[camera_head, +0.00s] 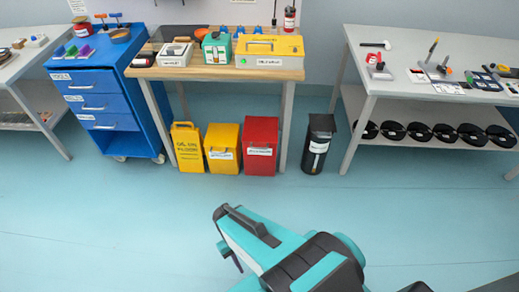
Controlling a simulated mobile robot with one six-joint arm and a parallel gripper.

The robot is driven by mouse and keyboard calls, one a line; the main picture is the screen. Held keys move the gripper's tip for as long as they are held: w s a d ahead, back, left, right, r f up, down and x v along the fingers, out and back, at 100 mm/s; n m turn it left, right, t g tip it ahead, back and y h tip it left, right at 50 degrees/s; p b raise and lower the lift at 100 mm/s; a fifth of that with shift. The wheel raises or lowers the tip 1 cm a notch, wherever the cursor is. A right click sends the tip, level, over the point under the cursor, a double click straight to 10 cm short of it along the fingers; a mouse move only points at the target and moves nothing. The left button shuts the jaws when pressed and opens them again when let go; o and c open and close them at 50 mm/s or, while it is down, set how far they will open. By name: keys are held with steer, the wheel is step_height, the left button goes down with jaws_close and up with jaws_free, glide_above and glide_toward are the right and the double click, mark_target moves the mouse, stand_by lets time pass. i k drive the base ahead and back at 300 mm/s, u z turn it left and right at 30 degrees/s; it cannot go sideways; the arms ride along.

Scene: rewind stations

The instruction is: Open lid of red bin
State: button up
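The red bin (261,165) stands on the floor under the front right part of the wooden-topped workbench. It has a white label on its front, too small to read. Its red top (262,130) looks flat and closed. My gripper (229,240), at the end of my teal and black arm, is at the lower middle of the view. It is well in front of the bin and apart from it. Its fingers are not clearly visible, so I cannot tell whether it is open or shut.
A black bin (316,160) stands to the right, past a leg of the workbench (215,72). A blue drawer cabinet (103,112) is at left. The floor in front is clear.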

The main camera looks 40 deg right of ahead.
mark_target(261, 129)
steer(key=i, duration=0.95)
steer(key=u, duration=0.05)
